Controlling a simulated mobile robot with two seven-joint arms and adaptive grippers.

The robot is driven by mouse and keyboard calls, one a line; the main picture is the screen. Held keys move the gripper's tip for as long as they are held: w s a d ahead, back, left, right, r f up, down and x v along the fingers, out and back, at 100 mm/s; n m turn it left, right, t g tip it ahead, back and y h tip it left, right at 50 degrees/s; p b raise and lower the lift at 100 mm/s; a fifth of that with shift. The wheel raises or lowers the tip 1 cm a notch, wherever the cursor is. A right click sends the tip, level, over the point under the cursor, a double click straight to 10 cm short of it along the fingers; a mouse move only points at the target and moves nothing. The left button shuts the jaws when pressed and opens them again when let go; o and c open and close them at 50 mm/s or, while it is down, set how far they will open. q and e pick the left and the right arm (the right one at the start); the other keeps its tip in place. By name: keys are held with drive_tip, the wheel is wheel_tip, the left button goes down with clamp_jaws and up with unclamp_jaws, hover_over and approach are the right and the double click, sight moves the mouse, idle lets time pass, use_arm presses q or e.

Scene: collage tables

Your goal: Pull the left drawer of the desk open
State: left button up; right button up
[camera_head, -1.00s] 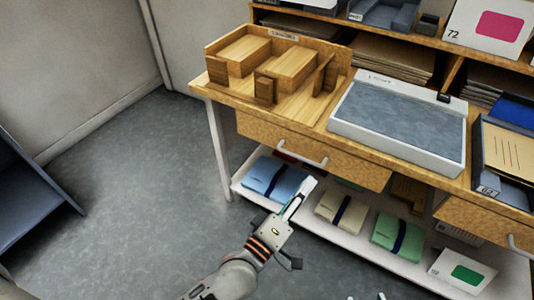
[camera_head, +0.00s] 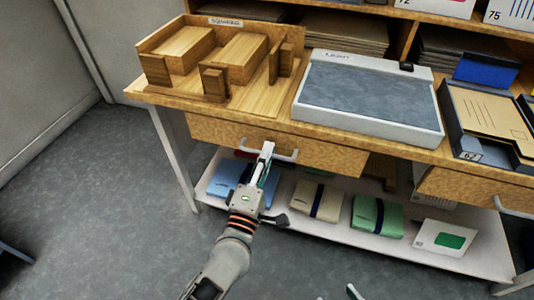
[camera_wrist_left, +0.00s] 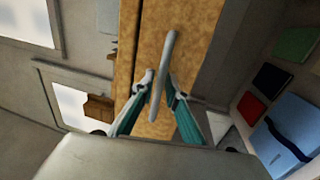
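The desk's left drawer (camera_head: 325,155) has a wooden front under the desktop and looks closed. Its pale bar handle (camera_head: 287,156) crosses the front. In the left wrist view the handle (camera_wrist_left: 171,48) runs between the fingertips, with the drawer's wooden front (camera_wrist_left: 196,40) behind it. My left gripper (camera_head: 267,150) is at the handle and hides its middle. In the left wrist view the tips of the left gripper (camera_wrist_left: 161,78) are close together on either side of the bar, seemingly touching it. My right gripper (camera_head: 337,295) shows only two separated fingertips at the bottom edge, with nothing seen between them.
A wooden sorting tray (camera_head: 257,105) and a grey-topped pad (camera_head: 370,95) stand on the desktop.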

use_arm(q)
drive_tip(key=shift+w, duration=0.1)
clamp_jaws()
use_arm(e)
drive_tip(key=shift+w+r, duration=0.1)
drive_tip(key=shift+r, duration=0.05)
